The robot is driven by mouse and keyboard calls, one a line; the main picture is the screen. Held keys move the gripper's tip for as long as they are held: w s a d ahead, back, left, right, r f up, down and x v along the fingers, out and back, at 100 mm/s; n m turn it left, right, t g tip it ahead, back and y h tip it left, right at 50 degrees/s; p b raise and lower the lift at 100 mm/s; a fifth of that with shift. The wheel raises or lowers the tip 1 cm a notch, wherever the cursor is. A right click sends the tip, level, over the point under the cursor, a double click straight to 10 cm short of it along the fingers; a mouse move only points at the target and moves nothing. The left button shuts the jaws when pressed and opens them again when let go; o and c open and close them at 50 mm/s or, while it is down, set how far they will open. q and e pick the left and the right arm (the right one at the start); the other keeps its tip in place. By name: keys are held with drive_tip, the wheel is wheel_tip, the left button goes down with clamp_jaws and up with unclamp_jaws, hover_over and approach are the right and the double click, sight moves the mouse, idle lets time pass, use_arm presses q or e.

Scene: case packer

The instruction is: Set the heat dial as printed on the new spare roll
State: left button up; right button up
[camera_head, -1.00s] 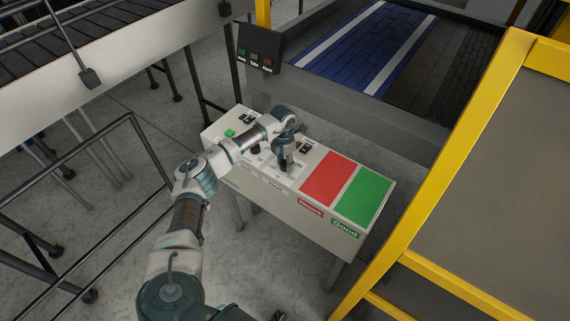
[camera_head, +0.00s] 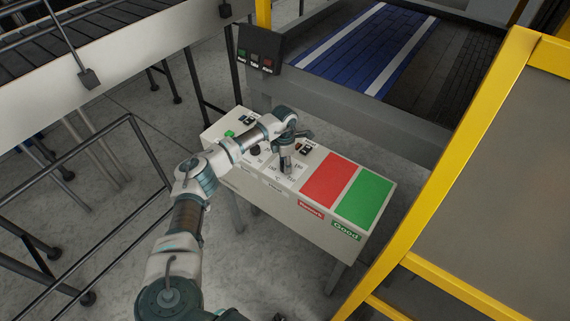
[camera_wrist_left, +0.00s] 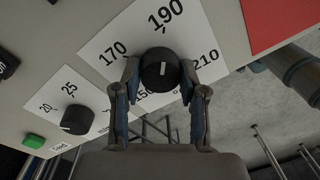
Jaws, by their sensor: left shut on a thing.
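The heat dial (camera_wrist_left: 159,70) is a round black knob on a white scale plate (camera_wrist_left: 105,47) with 150, 170, 190 and 210 printed around it. A pale line on the knob faces roughly the 190 side, but its exact setting is hard to read. My left gripper (camera_wrist_left: 160,82) is shut on the knob, one finger on each side. In the head view, my left gripper (camera_head: 286,168) points down onto the control box (camera_head: 265,196) and hides most of the dial. I see no spare roll or print on one. My right gripper is not recognizable.
A second black dial (camera_wrist_left: 77,119) with 20 and 25 marks sits beside the heat dial, near a green button (camera_wrist_left: 34,141). A red pad (camera_head: 327,180) and a green pad (camera_head: 365,196) cover the box's right end. Yellow guard frame (camera_head: 440,170) stands to the right.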

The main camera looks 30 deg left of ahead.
use_arm(q)
drive_tip(key=shift+w, duration=0.1)
drive_tip(key=o, duration=1.1)
drive_tip(key=shift+o, duration=0.2)
drive_tip(key=shift+w+f, duration=0.15)
wheel_tip(320, 180, up, 12)
drive_tip(key=shift+w+a, duration=0.25)
drive_tip(key=shift+a, duration=0.1)
drive_tip(key=shift+f, duration=0.1)
